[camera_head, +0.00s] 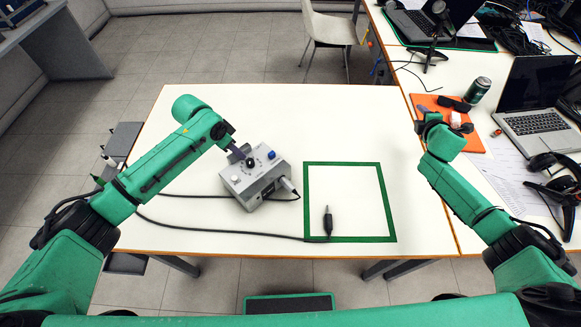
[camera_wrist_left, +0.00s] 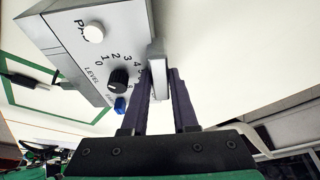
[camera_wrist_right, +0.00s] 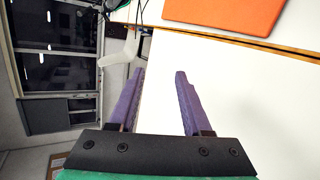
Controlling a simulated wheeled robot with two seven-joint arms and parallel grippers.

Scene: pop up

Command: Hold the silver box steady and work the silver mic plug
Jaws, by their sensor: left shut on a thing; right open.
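The silver box (camera_head: 246,187) stands on the white table, turned at an angle, with knobs and a blue button on its top. It fills the upper left of the left wrist view (camera_wrist_left: 108,22). My left gripper (camera_head: 243,155) is shut on the box's far edge; its fingers also show in the left wrist view (camera_wrist_left: 158,80). The silver mic plug (camera_head: 287,184) sits at the box's right front side, with a black cable behind it; how deep it sits I cannot tell. My right gripper (camera_head: 431,121) is open and empty, above the table's right edge; its spread fingers show in the right wrist view (camera_wrist_right: 160,78).
A black plug (camera_head: 328,222) on a cable lies inside the green square outline (camera_head: 391,212). Another cable runs left from the box. A side table at right holds an orange mat (camera_head: 470,140), a can (camera_head: 478,90), a laptop (camera_head: 535,100) and headphones (camera_head: 562,186).

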